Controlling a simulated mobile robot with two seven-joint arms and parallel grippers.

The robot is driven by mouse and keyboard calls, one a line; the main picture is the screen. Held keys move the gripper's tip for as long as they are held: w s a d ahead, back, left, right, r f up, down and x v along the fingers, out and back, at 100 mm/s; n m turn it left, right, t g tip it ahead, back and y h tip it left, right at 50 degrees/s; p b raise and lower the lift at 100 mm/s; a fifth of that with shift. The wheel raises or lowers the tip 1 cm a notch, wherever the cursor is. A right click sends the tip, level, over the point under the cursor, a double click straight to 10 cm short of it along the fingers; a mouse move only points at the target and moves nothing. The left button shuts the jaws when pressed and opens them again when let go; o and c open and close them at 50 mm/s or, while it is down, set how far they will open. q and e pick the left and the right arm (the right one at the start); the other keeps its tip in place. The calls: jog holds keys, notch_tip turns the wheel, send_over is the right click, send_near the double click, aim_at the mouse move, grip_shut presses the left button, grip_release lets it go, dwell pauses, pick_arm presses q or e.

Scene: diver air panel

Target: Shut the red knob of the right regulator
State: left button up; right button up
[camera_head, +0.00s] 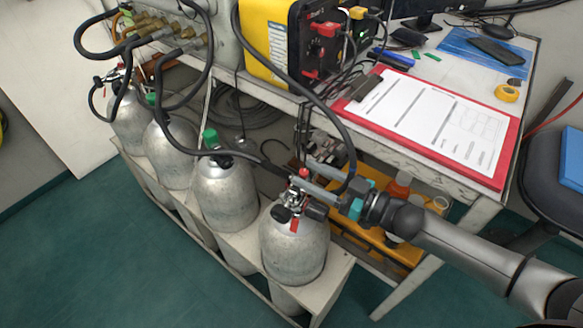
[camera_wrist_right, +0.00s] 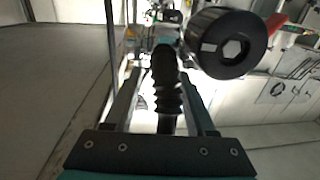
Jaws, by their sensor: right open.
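The rightmost grey cylinder (camera_head: 294,250) stands in the rack with the right regulator (camera_head: 293,200) on its top. A small red part (camera_head: 303,173) shows at the regulator's top, by my fingertips, and another red part (camera_head: 295,224) hangs lower at its front. Which one is the knob I cannot tell for sure. My right gripper (camera_head: 302,176) reaches in from the right, open, its fingers at the regulator. In the right wrist view a black ribbed hose piece (camera_wrist_right: 165,85) lies between the spread fingers, with a round black knob (camera_wrist_right: 228,43) to the right. My left gripper is not visible.
Several other cylinders (camera_head: 224,195) stand in a row to the left. Black hoses (camera_head: 340,135) loop down close to my gripper. The workbench edge (camera_head: 440,178) with a red clipboard (camera_head: 430,125) lies above my right arm. An orange crate (camera_head: 400,245) sits below it.

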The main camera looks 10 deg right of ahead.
aim_at(291, 176)
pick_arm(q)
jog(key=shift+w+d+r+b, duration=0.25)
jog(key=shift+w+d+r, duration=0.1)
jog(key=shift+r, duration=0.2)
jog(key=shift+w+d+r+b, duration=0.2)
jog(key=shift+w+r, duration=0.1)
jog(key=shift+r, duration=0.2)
pick_arm(e)
jog(key=shift+x, duration=2.55)
grip_shut()
